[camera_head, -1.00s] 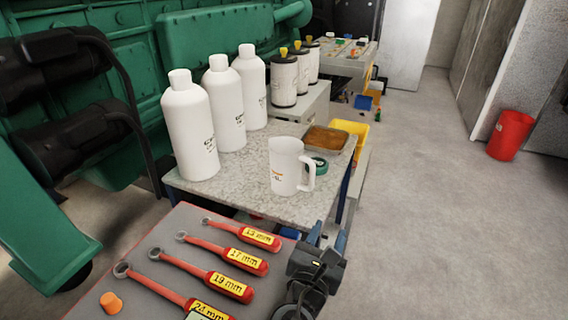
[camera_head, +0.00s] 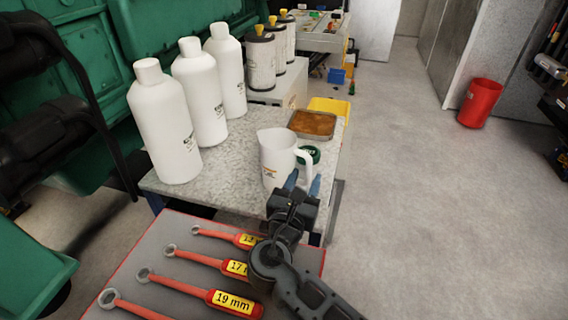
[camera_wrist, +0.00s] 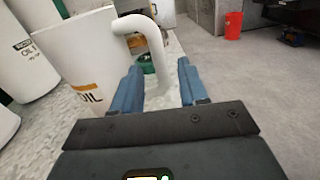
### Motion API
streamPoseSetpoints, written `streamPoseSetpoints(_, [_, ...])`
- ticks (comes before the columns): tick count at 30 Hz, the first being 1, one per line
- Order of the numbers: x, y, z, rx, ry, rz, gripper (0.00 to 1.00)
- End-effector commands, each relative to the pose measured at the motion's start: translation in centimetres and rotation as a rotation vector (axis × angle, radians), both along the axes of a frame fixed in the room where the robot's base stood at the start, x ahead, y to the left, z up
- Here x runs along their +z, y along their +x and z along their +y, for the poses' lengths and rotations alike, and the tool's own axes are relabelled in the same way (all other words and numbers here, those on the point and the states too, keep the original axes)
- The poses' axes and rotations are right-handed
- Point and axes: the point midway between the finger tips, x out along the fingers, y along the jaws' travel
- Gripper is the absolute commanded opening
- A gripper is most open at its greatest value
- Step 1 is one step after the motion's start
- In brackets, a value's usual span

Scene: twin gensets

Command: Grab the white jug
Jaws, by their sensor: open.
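The white jug (camera_head: 277,155) stands upright on the speckled grey bench top, with its handle on the right side. In the wrist view the jug (camera_wrist: 82,62) fills the left and shows an orange label and the word OIL. Its handle (camera_wrist: 150,50) is ahead of the fingers. My gripper (camera_head: 302,182) is at the near right side of the jug, by the handle. In the wrist view my gripper (camera_wrist: 160,85) has its blue fingers apart, with the lower handle between or just beyond them; I cannot tell which. Nothing is gripped.
Several white bottles (camera_head: 202,98) stand left of the jug. A brown-filled tray (camera_head: 313,123) and a green tape roll (camera_head: 309,155) lie behind it. Red-handled wrenches (camera_head: 232,300) lie on the nearer grey surface (camera_head: 190,262). A red bin (camera_head: 480,103) stands on open floor at right.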

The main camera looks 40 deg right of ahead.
Motion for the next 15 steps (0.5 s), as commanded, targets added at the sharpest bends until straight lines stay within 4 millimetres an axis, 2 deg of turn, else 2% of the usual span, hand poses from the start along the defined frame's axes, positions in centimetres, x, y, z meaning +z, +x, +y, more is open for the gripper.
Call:
streamPoseSetpoints(3, [0.0, 0.8, -1.5, -0.003, 0.001, -0.001, 0.43])
streamPoseSetpoints(6, [0.0, 1.2, -2.2, -0.001, 0.001, -0.001, 0.43])
streamPoseSetpoints(14, [-0.1, 1.3, -2.4, 0.000, 0.001, 0.000, 0.43])
streamPoseSetpoints(15, [-0.1, 1.3, -2.4, 0.000, 0.001, 0.000, 0.40])
